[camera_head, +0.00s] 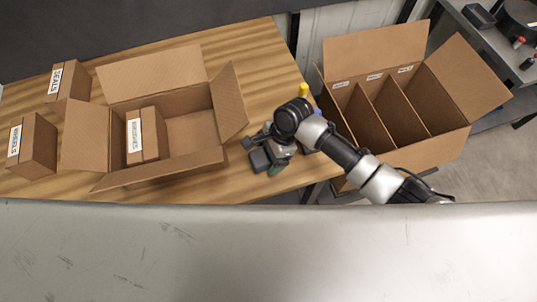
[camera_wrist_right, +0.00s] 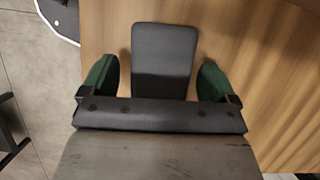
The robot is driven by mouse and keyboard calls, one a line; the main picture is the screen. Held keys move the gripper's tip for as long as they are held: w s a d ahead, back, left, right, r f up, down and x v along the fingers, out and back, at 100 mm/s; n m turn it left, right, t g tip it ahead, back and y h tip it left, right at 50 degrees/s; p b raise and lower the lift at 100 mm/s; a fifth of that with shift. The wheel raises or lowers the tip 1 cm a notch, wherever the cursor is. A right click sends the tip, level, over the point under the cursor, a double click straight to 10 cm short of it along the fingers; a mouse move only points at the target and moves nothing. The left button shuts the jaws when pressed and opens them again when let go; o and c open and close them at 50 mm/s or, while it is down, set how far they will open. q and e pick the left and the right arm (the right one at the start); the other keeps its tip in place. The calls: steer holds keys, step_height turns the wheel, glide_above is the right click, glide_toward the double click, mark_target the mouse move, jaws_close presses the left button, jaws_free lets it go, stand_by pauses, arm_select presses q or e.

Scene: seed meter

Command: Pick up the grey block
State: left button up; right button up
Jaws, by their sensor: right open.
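The grey block (camera_wrist_right: 163,60) is a dark, flat-topped piece with rounded corners, lying on the wooden table in the right wrist view. My right gripper (camera_wrist_right: 164,80) is open, with one green fingertip on each side of the block. Gaps of wood show between the block and both fingers. The block's near end is hidden behind the gripper's dark crossbar. In the head view my right gripper (camera_head: 268,157) is low over the table's right part, and the block is hard to tell from the gripper's dark parts. My left gripper is not in view.
An open carton (camera_head: 205,170) holding a labelled box (camera_head: 150,140) stands left of my right gripper. Two more boxes (camera_head: 70,82) (camera_head: 38,147) stand further left. A divided carton (camera_head: 450,142) is at the right, beyond the table edge. Small yellow (camera_head: 304,90) and blue things are near my arm.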

steer(key=shift+f+p, duration=0.25)
steer(key=shift+p, duration=0.1)
stand_by(0.4)
steer(key=shift+c, duration=0.4)
steer(key=c, duration=0.9)
